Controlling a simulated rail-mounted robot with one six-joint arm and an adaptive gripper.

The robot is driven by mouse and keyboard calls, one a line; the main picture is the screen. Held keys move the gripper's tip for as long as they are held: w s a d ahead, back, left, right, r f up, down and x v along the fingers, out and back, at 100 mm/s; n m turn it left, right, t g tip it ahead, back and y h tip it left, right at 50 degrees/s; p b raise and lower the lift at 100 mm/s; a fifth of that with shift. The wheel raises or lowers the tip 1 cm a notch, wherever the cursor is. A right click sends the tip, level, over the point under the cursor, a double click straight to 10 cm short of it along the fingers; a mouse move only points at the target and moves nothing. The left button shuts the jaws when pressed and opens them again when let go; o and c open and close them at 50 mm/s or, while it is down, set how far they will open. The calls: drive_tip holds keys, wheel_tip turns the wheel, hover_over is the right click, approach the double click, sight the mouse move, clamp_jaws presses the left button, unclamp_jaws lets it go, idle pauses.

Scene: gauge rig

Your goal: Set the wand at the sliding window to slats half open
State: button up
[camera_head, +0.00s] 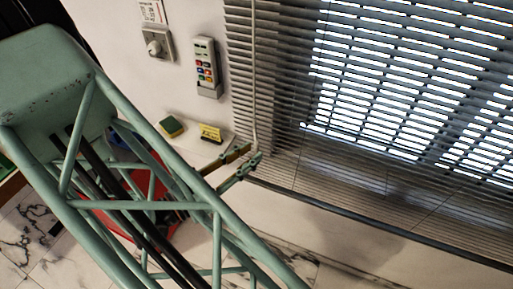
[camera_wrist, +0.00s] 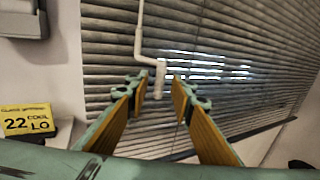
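The wand (camera_head: 254,70) is a thin white rod hanging down the left part of the blind (camera_head: 400,80) at the window. In the wrist view the wand (camera_wrist: 139,35) bends sideways into a crank and ends in a short pale handle (camera_wrist: 160,78). My gripper (camera_head: 243,163) is at the wand's lower end. In the wrist view my gripper (camera_wrist: 163,88) is open, with the handle between its fingertips and a visible gap on each side. I cannot tell how deep the handle sits. Bright light shows through gaps between the grey slats.
A remote (camera_head: 207,67) and a dial (camera_head: 156,44) are on the wall left of the blind. A dark bottom rail (camera_head: 380,228) edges the blind.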

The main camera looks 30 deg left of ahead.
sight(257, 149)
drive_tip(key=shift+x, duration=1.7)
clamp_jaws()
